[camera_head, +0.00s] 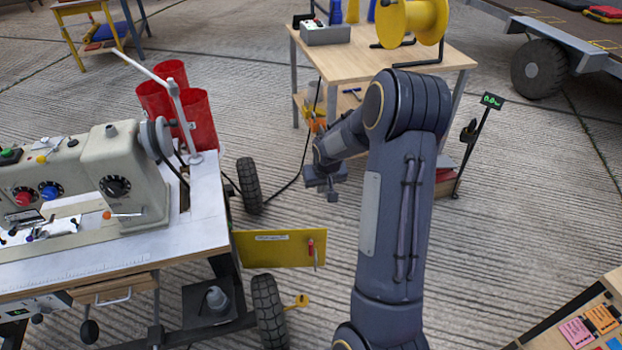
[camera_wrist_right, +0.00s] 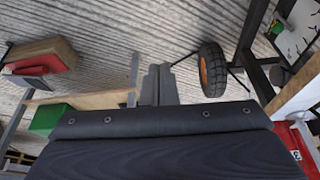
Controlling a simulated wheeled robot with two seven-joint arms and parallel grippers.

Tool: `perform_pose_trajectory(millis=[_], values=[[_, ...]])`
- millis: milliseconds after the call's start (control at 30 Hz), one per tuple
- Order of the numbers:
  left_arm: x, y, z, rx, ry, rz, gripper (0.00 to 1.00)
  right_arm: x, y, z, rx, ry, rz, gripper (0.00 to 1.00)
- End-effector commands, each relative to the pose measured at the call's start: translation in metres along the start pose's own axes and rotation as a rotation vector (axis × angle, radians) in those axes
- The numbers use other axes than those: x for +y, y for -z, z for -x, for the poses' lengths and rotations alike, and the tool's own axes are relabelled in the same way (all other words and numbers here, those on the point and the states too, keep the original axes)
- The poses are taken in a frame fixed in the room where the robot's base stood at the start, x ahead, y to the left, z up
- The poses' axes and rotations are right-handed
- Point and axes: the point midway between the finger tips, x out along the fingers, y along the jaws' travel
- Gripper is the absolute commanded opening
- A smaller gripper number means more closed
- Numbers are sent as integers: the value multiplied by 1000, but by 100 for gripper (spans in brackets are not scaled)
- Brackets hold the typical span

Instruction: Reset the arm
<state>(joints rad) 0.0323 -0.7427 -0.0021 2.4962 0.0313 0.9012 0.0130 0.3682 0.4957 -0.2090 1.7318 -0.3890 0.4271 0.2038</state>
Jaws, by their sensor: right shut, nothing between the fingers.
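My right arm rises through the middle of the head view and bends over at the top. Its right gripper (camera_head: 332,194) hangs in the gap between the sewing machine table and the wooden table, above the ribbed floor. In the right wrist view the gripper's fingers (camera_wrist_right: 158,85) are together with nothing between them. The gripper appears clear of both tables. My left gripper is in neither view.
A sewing machine (camera_head: 125,175) stands on a white wheeled table (camera_head: 190,235) at left, with a yellow panel (camera_head: 265,250) on its side. A wooden table (camera_head: 330,65) with a yellow spool (camera_head: 412,18) is behind the arm. A small sign post (camera_head: 475,140) stands right.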

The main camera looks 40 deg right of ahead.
Motion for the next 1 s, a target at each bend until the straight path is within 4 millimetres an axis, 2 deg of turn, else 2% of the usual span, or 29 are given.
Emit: perform_pose_trajectory(millis=[300, 367, 467, 567, 600, 733, 833, 1000], values=[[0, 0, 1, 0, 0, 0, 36, -1, 0, 6, 2, 4, -1, 0], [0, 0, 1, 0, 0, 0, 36, -5, -2, 16, 5, 14, -2, 0], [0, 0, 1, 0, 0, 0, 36, -19, -8, 52, 16, 56, -5, 0], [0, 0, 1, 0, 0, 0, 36, -40, -28, 104, 28, 125, -1, 0], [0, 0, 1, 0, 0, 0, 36, -49, -40, 126, 30, 158, 7, 0], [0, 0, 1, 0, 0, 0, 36, -77, -89, 188, 36, 265, 46, 0], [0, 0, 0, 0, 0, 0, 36, -92, -128, 220, 39, 335, 82, 0], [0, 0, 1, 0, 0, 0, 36, -106, -182, 250, 43, 417, 141, 0]])
